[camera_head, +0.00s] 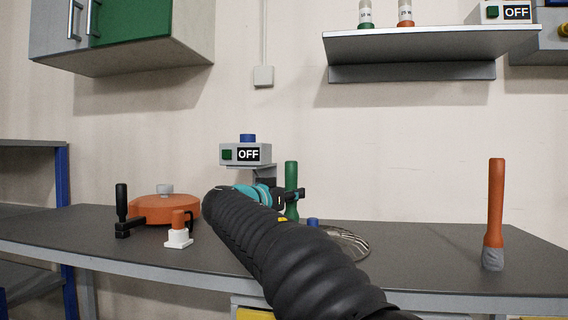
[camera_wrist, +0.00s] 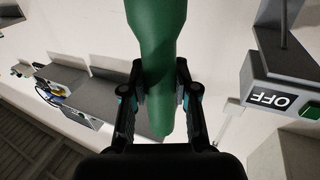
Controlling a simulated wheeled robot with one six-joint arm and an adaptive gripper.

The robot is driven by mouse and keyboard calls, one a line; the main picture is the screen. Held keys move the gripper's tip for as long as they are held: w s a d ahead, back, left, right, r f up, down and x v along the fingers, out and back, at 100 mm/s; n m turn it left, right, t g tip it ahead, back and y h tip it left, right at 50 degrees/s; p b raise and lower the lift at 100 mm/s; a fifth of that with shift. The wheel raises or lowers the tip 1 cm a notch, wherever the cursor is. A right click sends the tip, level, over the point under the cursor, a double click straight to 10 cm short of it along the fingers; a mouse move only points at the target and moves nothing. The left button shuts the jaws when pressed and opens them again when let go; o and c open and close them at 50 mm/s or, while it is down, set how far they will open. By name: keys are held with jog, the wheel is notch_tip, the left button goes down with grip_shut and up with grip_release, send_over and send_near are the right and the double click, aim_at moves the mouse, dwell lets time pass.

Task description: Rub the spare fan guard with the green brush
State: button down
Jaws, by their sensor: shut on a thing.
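My gripper (camera_head: 298,195) is shut on the green brush (camera_head: 291,175), above the bench behind my arm. The brush stands roughly upright in the head view, and my arm hides its lower part. In the wrist view, both fingers (camera_wrist: 160,95) close around the green handle (camera_wrist: 156,45). A round wire fan guard (camera_head: 350,241) lies on the bench to the right of my arm, partly hidden by it. The brush appears apart from the guard, though its lower end is hidden.
An orange brush-like tool (camera_head: 495,205) stands at the right of the grey bench (camera_head: 430,251). An orange round pan-like object (camera_head: 165,208) and a small orange-and-white item (camera_head: 179,237) are at left. A box reading OFF (camera_head: 245,154) is behind my gripper. A shelf (camera_head: 430,44) hangs above.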

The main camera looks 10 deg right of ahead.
aim_at(286, 177)
jog(key=shift+w+a, duration=0.15)
jog(key=shift+a, duration=0.3)
jog(key=r, duration=0.1)
jog(key=r+p, duration=0.1)
jog(key=shift+d+r, duration=0.25)
jog(key=shift+r, duration=0.05)
jog(key=shift+a+r+p, duration=0.2)
jog(key=shift+r+p, duration=0.25)
jog(key=shift+r, duration=0.25)
jog(key=shift+r+p, duration=1.1)
jog(key=shift+r, duration=0.9)
